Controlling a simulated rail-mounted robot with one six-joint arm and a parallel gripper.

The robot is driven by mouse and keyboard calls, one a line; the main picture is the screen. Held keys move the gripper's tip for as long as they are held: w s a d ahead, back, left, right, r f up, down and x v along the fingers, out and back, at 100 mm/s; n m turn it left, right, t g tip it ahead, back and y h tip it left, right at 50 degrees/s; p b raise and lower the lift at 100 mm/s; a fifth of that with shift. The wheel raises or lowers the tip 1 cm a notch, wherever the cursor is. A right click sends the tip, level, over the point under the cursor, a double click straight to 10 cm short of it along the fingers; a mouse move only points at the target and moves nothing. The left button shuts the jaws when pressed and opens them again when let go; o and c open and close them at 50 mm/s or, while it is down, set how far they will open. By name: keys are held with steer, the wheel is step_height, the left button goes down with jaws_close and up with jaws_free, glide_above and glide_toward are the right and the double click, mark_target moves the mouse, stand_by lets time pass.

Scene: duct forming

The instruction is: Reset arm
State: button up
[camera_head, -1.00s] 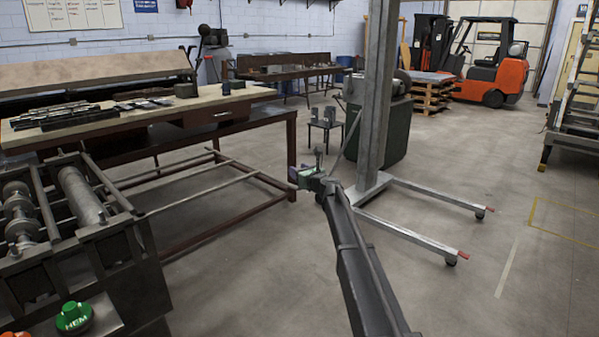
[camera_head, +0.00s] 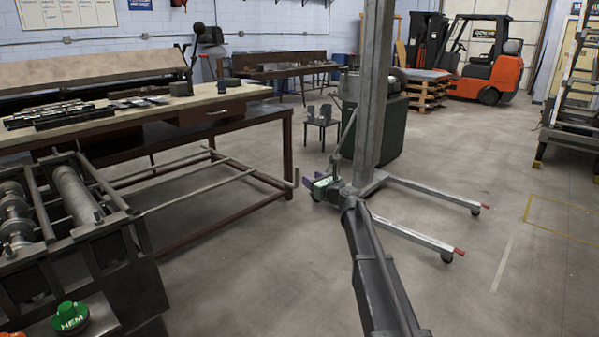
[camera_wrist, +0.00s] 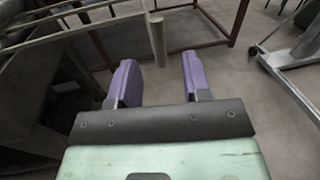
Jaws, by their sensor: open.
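My gripper (camera_head: 308,182) is at the end of my outstretched arm, low between the workbench and the grey steel column. In the wrist view its two purple fingers (camera_wrist: 158,75) stand apart with nothing held between them. The upturned end of a thin metal bar (camera_wrist: 157,40) shows just beyond the gap between the fingers. I cannot tell how close it is to them.
The workbench (camera_head: 190,108) carries dark metal parts at the left. A roller machine (camera_head: 75,195) with a green HEM button (camera_head: 70,318) stands at the lower left. The wheeled steel column (camera_head: 373,80) stands just behind my gripper. Open floor (camera_head: 540,270) lies to the right.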

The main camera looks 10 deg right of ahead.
steer(key=s+a+f+n+g, duration=0.3)
steer(key=s+f+n+g, duration=0.25)
steer(key=s+n, duration=0.45)
steer(key=s+a+f+n+g, duration=0.35)
steer(key=s+f+n, duration=0.25)
steer(key=s+n, duration=0.4)
steer(key=s+d+f+n+g+h, duration=0.2)
steer(key=s+n+h, duration=0.1)
steer(key=s, duration=0.5)
steer(key=s+d+f+n+g+h, duration=0.1)
steer(key=s+f+n+g+h, duration=0.15)
steer(key=s, duration=0.55)
steer(key=s+d+f+n+g+h, duration=0.15)
steer(key=s+n, duration=0.25)
steer(key=s, duration=0.5)
step_height(320, 180, up, 14)
steer(key=s+h+p, duration=0.1)
steer(key=p, duration=1.3)
steer(key=shift+s+g, duration=0.35)
steer(key=shift+g, duration=0.05)
steer(key=shift+d+r, duration=0.1)
